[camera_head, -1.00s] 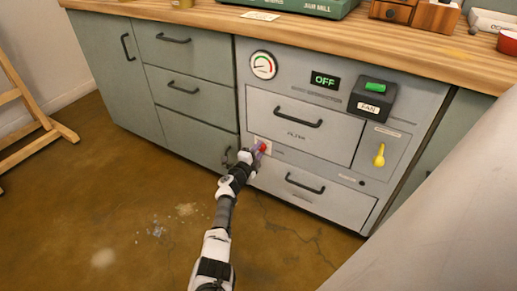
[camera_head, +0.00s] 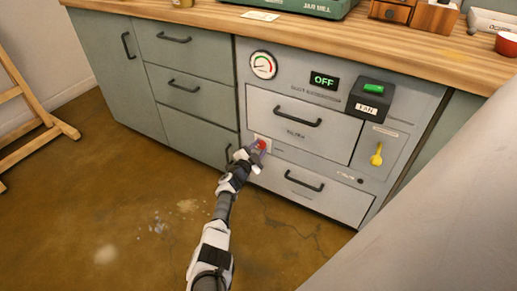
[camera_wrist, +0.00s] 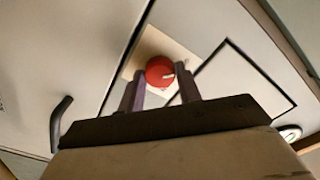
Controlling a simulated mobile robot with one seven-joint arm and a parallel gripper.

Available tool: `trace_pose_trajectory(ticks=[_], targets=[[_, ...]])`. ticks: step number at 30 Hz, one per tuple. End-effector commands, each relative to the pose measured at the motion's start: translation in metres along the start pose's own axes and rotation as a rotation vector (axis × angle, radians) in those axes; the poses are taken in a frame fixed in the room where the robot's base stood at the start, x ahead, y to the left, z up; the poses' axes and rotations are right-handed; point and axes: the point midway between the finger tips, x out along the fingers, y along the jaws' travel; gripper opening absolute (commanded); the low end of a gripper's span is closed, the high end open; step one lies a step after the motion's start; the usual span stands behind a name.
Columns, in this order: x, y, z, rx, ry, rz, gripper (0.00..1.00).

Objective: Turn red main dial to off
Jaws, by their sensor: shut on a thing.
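The red main dial (camera_head: 261,144) sits on a pale plate (camera_head: 266,139) at the lower left of the grey cabinet front. It also shows in the wrist view as a round red knob (camera_wrist: 159,71) with a white mark toward its right side. My gripper (camera_head: 256,151) reaches it from below left. In the wrist view, the two purple fingers of my gripper (camera_wrist: 163,90) stand on either side of the dial, shut on it. The display (camera_head: 325,80) above reads OFF in green. The dial's lettering is too small to read.
A black FAN box (camera_head: 371,98) with a green switch and a yellow lever (camera_head: 377,154) are to the right. A round gauge (camera_head: 263,65) is above. Drawer handles (camera_head: 298,116) (camera_head: 304,181) stick out near the dial. The floor in front is clear.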

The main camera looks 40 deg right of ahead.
Motion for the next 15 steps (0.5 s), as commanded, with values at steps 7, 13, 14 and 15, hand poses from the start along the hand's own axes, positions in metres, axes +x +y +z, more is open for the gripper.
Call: trace_pose_trajectory(ticks=[7,13,14,15], targets=[[0.0002,0.0001,-0.0004,-0.011,0.001,0.0,0.11],[0.0003,0.0001,-0.0005,-0.011,0.001,0.0,0.11],[0.0003,0.0001,-0.0005,-0.011,0.001,0.0,0.38],[0.0003,0.0,-0.0005,-0.011,0.001,0.0,0.43]])
